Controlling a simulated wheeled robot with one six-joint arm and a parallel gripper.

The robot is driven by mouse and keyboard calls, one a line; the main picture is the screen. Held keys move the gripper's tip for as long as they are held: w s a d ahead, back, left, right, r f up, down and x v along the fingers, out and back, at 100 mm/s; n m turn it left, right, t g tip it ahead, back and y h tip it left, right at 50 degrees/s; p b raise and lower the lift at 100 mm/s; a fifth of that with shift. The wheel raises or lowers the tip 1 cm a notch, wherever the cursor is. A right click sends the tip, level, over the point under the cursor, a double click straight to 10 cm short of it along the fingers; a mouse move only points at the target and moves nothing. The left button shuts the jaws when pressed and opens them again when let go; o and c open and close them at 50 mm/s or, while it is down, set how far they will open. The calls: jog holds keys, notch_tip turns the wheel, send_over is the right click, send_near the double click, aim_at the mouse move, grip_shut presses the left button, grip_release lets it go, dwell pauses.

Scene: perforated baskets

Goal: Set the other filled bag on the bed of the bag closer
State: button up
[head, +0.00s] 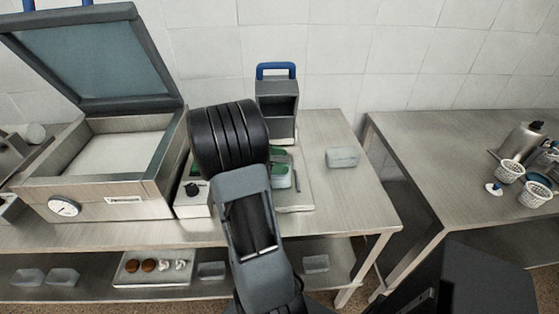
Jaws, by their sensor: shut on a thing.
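The bag closer appears to be the big metal machine with a gauge (64,207) at the left of the near table; its lid (90,55) stands open. Its pale bed (120,152) looks bare where it shows. A filled bag with green contents (280,176) shows on a light board (297,195), partly hidden behind my arm; I cannot tell whether more than one bag is there. My arm rises through the middle of the head view, and its links hide my gripper, so I cannot see its jaws or what is in them.
A grey device with a blue handle (277,100) stands behind the board. A clear block-like container (342,157) sits to its right. A small box with a black knob (193,197) is beside the machine. White baskets (510,171) stand on the right table.

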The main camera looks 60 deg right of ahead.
jog(key=o, duration=1.3)
jog(key=shift+c, duration=0.2)
jog(key=shift+r, duration=0.25)
jog(key=v, duration=1.2)
jog(key=s+a+f+m+t+y, duration=0.1)
jog(key=a+m+t+y, duration=0.2)
jog(key=a+t, duration=0.4)
jog(key=s+a+f+m+t+y, duration=0.2)
jog(key=a+t, duration=0.6)
jog(key=a, duration=1.2)
jog(key=m+y, duration=0.2)
jog(key=y, duration=0.1)
jog(key=shift+a+y, duration=0.2)
jog(key=shift+y, duration=0.2)
jog(key=shift+s, duration=0.1)
